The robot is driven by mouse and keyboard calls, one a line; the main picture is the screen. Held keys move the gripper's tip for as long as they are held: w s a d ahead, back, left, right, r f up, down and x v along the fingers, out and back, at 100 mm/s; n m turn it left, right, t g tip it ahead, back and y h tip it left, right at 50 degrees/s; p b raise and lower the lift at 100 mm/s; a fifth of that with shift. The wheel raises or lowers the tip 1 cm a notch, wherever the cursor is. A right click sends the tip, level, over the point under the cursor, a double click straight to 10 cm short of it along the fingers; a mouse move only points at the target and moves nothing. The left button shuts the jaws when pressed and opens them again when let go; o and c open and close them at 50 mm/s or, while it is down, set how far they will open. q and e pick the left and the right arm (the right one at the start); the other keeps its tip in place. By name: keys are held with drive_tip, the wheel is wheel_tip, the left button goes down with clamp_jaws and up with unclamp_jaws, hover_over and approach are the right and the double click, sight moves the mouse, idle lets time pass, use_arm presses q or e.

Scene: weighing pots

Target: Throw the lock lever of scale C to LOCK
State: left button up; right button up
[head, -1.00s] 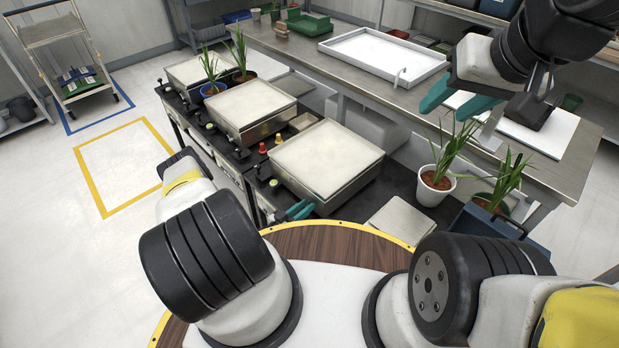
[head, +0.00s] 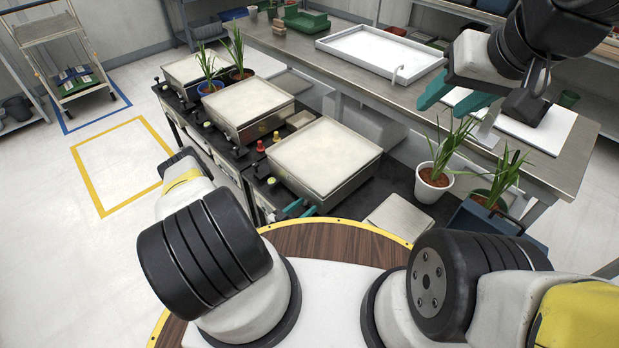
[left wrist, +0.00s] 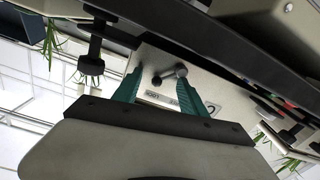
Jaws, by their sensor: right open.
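The nearest scale (head: 325,158) has a pale square pan and stands at the front of the dark bench. In the left wrist view the teal fingers (left wrist: 160,92) are apart. A small lock lever (left wrist: 170,75) with a dark round knob shows between them, on a light panel with a label (left wrist: 160,97) too small to read surely. A letter on the panel is partly covered by a finger. Whether a finger touches the lever I cannot tell. My right gripper (head: 457,100) is open and empty, above the bench on the right.
Two more scales (head: 238,107) (head: 195,69) stand farther back in the row. Potted plants (head: 434,180) stand right of the nearest scale. A dark bracket (left wrist: 93,50) hangs left of the fingers in the left wrist view.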

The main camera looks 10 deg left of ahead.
use_arm(q)
drive_tip(key=shift+a, duration=0.1)
drive_tip(key=shift+s+a, duration=0.15)
drive_tip(key=v, duration=0.7)
drive_tip(key=shift+s, duration=0.1)
idle(0.4)
